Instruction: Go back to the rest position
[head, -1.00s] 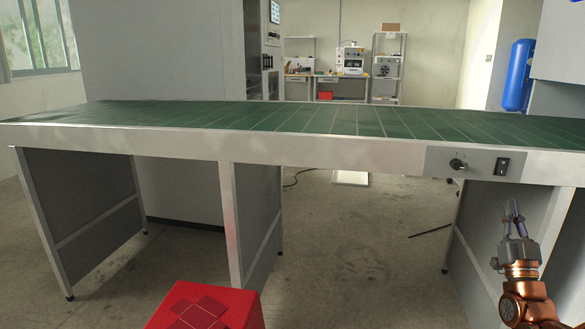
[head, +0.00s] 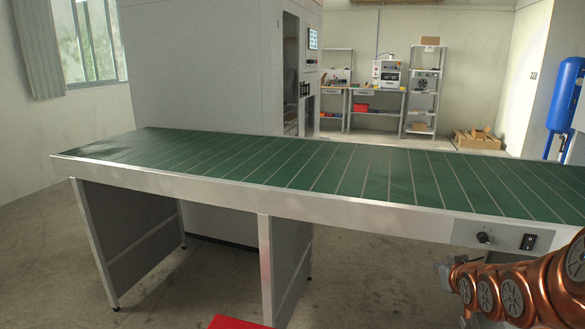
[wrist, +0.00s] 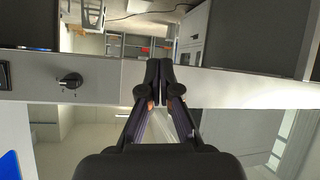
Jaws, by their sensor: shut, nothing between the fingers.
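My gripper (wrist: 161,82) shows in the wrist view with its two dark fingers together and nothing between them. It points toward the pale front rail of the conveyor, which crosses that view as a band; I cannot tell the gap between them. In the head view my copper arm links fill the lower right corner in front of the conveyor, and the fingers do not show there. The conveyor (head: 262,203) has a green slatted belt and a metal frame on legs.
A control knob (head: 484,238) and a switch (head: 528,242) sit on the conveyor's front rail, near my arm. A red object (head: 238,322) shows at the bottom edge. Behind stand a large grey cabinet (head: 205,65), shelves (head: 424,90) and a blue tank (head: 565,96). The belt is empty.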

